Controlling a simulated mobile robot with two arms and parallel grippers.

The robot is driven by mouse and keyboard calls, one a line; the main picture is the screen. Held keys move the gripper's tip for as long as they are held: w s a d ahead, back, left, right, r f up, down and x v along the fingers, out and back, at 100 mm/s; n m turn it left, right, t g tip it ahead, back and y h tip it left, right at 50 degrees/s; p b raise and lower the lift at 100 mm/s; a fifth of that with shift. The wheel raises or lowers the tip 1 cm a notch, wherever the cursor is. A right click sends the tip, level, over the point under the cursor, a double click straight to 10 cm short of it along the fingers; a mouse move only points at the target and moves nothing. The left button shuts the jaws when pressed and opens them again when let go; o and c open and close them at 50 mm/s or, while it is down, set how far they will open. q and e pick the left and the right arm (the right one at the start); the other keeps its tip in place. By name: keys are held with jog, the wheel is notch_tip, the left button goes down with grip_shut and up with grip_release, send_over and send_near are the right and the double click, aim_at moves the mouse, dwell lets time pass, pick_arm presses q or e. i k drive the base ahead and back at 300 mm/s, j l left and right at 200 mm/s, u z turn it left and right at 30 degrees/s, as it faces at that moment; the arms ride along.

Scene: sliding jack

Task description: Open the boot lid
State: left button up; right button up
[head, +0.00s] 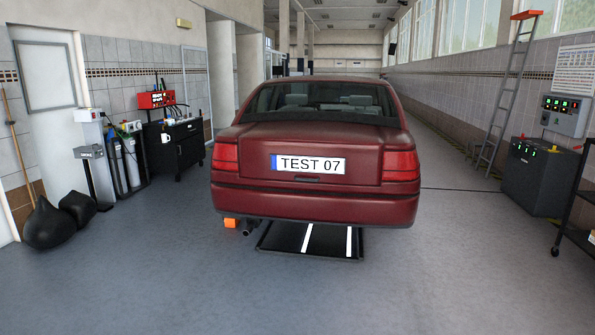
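A dark red car (316,205) stands ahead in the middle of the head view, its rear facing me. Its boot lid (378,140) is closed, flush with the body. The lid carries a white number plate (308,164) reading TEST 07, between two red tail lights. Neither of my grippers shows in the view.
A black platform with white stripes (290,243) lies under the car's rear, beside an orange block (231,223). Black bags (46,226) and a black cabinet (175,148) stand left. A ladder (506,95), grey cabinet (538,176) and black cart (575,235) stand right. The floor in front is clear.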

aim_at(314, 151)
jog(key=i+u, duration=0.1)
jog(key=i, duration=3.65)
